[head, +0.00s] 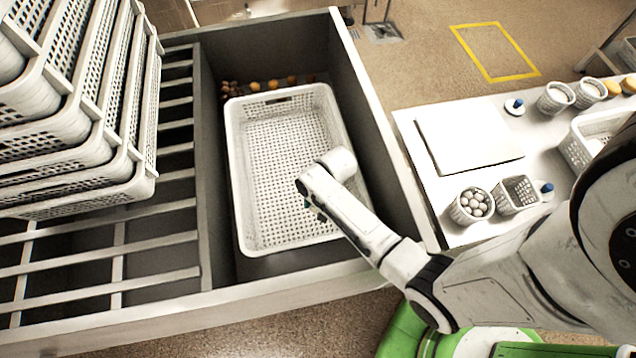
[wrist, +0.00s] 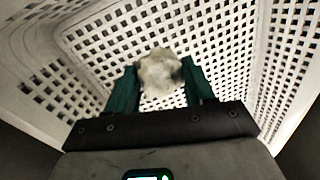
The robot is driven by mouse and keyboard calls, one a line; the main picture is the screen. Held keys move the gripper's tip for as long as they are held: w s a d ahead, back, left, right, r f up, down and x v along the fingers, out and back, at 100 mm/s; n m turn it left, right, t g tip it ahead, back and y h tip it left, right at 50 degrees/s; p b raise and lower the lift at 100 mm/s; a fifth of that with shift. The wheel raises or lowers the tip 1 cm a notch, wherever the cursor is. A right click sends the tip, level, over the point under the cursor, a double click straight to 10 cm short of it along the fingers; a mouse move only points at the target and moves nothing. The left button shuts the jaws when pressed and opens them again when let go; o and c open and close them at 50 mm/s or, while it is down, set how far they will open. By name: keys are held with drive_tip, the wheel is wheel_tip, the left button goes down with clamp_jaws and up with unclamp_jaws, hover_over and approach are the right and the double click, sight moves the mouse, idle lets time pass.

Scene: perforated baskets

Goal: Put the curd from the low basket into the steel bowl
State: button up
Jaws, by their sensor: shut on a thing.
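The low basket (head: 238,185) is a white perforated rectangular basket lying in a grey trough, in the head view. Its perforated walls and floor fill the wrist view (wrist: 230,45). My gripper (wrist: 160,85) is inside or just over the basket, with its green fingers shut on the curd (wrist: 160,72), a pale, lumpy, off-white piece. In the head view my own arm hides most of the gripper (head: 315,211) and the curd. No other curd shows on the visible basket floor. I cannot make out a steel bowl in either view.
A stack of white baskets (head: 90,110) stands left on slats. Small orange and brown balls (head: 270,85) lie behind the low basket. A white table (head: 430,195) at right holds a board (head: 468,138), a cup of pale balls (head: 471,205) and perforated containers (head: 516,193). Trough walls (head: 370,120) surround the basket.

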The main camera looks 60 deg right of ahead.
drive_tip(key=shift+r, duration=2.2)
